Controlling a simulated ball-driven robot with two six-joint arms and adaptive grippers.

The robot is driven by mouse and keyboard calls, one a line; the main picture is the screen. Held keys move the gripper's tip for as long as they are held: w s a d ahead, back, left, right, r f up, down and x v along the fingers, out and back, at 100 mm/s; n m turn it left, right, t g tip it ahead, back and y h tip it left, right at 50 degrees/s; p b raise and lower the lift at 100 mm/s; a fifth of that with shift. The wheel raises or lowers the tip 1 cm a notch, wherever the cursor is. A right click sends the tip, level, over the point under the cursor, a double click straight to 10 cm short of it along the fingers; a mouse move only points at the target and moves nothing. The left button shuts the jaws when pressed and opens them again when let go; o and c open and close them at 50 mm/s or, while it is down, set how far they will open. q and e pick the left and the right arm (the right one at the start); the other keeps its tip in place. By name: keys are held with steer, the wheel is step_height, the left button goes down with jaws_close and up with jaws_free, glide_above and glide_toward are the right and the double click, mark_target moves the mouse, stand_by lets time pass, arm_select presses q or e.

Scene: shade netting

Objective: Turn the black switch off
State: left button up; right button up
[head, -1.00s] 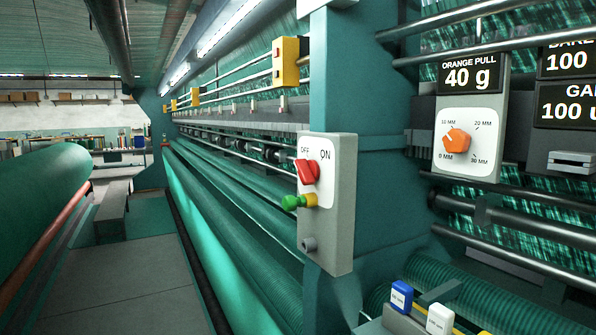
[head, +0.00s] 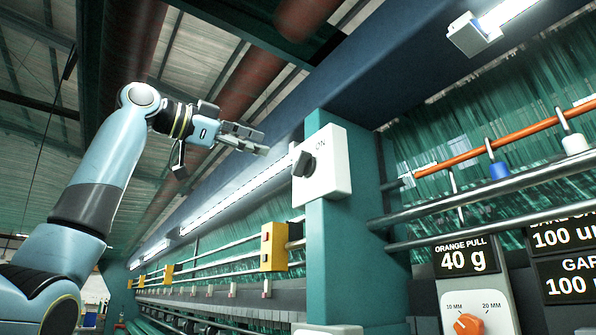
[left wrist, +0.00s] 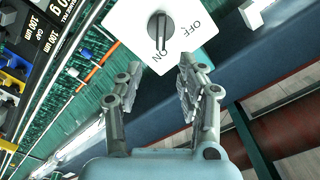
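The black switch (head: 304,163) is a rotary knob on a white box (head: 333,178) high on the green post. In the left wrist view, the black switch (left wrist: 160,30) has its bar lined up toward the ON label, and OFF is at the side of the plate (left wrist: 195,45). My left gripper (head: 254,140) is left of the box in the head view, apart from the knob. In the left wrist view the fingers of my left gripper (left wrist: 160,72) are spread, with nothing between them. The right gripper does not show.
The green post (head: 345,250) carries the box. A yellow box (head: 273,246) sits on the rails to the left. A lamp (head: 240,190) runs behind the gripper.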

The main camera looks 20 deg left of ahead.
mark_target(297, 161)
arm_select(q)
steer(key=p+x, duration=0.4)
steer(key=x, duration=0.5)
steer(key=shift+w, duration=0.15)
steer(key=shift+w+d+p, duration=0.3)
steer(key=shift+w+p, duration=0.1)
steer(key=shift+w, duration=0.1)
steer(key=shift+f, duration=0.15)
steer(key=c, duration=0.6)
jaws_close()
